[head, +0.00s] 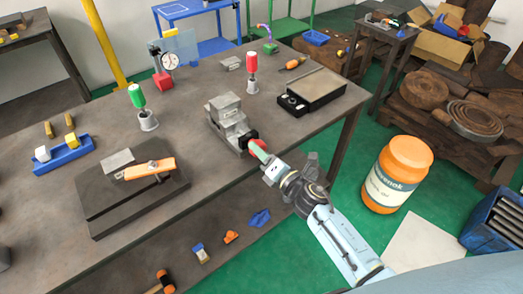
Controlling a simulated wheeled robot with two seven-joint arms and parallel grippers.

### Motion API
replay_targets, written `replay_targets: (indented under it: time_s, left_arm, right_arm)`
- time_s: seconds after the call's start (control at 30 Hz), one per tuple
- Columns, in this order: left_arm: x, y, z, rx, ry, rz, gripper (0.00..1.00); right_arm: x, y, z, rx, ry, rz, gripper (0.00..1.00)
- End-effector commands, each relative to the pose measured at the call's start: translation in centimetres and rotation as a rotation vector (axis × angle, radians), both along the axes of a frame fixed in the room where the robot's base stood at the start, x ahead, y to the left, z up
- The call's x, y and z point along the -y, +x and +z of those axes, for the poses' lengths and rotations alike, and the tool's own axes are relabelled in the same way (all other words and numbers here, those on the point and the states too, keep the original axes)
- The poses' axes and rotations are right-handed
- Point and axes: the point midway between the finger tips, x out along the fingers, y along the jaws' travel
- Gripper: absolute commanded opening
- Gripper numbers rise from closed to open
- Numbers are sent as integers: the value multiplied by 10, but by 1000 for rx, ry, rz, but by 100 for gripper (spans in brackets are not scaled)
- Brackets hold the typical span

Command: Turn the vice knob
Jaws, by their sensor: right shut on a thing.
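The grey vice (227,116) stands near the front right edge of the bench. Its red and black knob (253,141) is on the end that faces me. My right gripper (264,156) reaches in from the lower right and is shut on the knob. The fingers hide part of the knob, so its turn angle cannot be read. My left gripper is not in view.
On the bench (85,112), a black plate with an orange clamp (150,168) lies left of the vice. A green-handled tool (137,97) and a red-handled tool (252,64) stand behind it. An orange drum (398,175) stands on the floor to the right.

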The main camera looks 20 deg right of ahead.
Motion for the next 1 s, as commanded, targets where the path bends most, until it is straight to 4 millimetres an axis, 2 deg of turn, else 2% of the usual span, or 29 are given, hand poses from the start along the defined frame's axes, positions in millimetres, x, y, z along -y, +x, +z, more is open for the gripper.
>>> replay_targets:
  time_s: [1.0]
  left_arm:
    - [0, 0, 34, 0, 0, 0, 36]
  right_arm:
    - [0, -1, 2, -333, 908, -1, 18]
